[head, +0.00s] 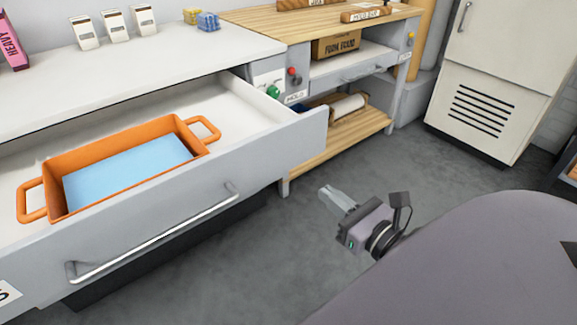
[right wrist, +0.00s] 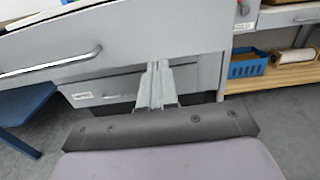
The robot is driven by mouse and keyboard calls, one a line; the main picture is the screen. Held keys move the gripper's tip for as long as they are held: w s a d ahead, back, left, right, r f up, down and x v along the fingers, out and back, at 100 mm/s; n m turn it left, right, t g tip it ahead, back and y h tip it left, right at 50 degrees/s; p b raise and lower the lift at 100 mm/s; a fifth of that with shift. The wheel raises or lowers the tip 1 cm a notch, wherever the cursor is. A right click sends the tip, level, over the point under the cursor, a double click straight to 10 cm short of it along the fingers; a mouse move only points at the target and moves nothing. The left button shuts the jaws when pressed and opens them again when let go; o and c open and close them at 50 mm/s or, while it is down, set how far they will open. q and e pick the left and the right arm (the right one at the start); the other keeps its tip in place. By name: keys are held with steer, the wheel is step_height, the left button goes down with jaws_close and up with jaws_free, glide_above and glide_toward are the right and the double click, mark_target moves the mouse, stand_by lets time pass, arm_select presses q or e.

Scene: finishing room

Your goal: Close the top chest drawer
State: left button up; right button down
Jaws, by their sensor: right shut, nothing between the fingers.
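The top chest drawer (head: 190,210) is pulled out at the left of the head view, its inside showing. A long bar handle (head: 150,233) runs along its front. An orange tray (head: 125,165) with a light blue bottom and two side handles lies in it. My right gripper (head: 330,195) is shut and empty, in the air to the right of the drawer front, apart from it. In the right wrist view the gripper (right wrist: 154,75) points toward the grey drawer front (right wrist: 130,40), and the handle (right wrist: 55,63) shows at the left. My left gripper is out of view.
A wooden-topped bench (head: 325,20) with a box and a lower shelf (head: 365,125) stands beyond the drawer. A cream cabinet (head: 500,70) stands at the back right. Grey floor (head: 250,260) lies open before the drawer. A lower drawer (right wrist: 115,90) appears shut.

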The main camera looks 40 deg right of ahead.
mark_target(280, 156)
steer(key=w+b, duration=0.1)
steer(key=w, duration=1.1)
steer(key=shift+a, duration=0.15)
steer(key=shift+w, duration=0.4)
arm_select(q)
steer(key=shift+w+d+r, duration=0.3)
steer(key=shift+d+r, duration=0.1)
arm_select(e)
steer(key=shift+w, duration=0.1)
